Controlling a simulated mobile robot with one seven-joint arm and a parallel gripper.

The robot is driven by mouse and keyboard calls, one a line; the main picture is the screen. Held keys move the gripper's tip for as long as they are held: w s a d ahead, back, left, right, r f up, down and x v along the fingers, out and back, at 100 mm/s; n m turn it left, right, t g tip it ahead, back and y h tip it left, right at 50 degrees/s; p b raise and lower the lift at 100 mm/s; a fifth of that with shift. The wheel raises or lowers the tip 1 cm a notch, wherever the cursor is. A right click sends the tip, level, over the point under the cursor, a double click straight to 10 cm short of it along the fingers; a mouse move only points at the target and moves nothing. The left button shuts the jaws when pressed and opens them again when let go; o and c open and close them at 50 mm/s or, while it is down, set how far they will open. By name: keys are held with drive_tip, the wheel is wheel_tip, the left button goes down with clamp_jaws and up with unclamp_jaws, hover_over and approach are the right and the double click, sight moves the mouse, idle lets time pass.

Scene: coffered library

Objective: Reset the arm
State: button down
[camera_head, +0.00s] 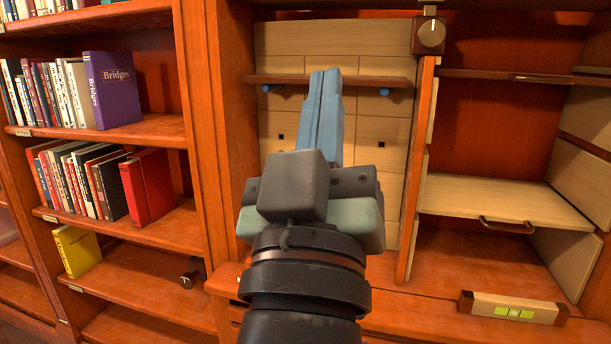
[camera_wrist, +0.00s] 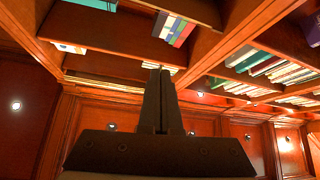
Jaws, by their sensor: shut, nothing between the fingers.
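My gripper (camera_head: 327,78) is in the middle of the head view, raised in front of the wooden cabinet. Its two blue fingers are together and point up, with nothing between them. In the wrist view my gripper (camera_wrist: 160,73) also shows shut and empty. That view looks up past the fingers toward shelf undersides and the ceiling panels. My wrist and forearm hide the lower middle of the cabinet in the head view.
A bookshelf (camera_head: 150,129) with several books stands at the left. Behind my gripper is a panelled back with a dark rail (camera_head: 380,81). A knob (camera_head: 431,34) sits upper right. A pale shelf board (camera_head: 470,197) and a box with green squares (camera_head: 511,308) are at the right.

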drive_tip(key=s+a+r+m+t+y+p, duration=0.2)
drive_tip(key=s+r+y+p, duration=0.15)
drive_tip(key=s+r, duration=0.45)
wheel_tip(320, 180, up, 26)
drive_tip(key=w+p, duration=0.1)
drive_tip(key=p, duration=2.3)
drive_tip(key=shift+w+d+f, duration=0.15)
drive_tip(key=shift+w+d, duration=0.05)
drive_tip(key=shift+w, duration=0.1)
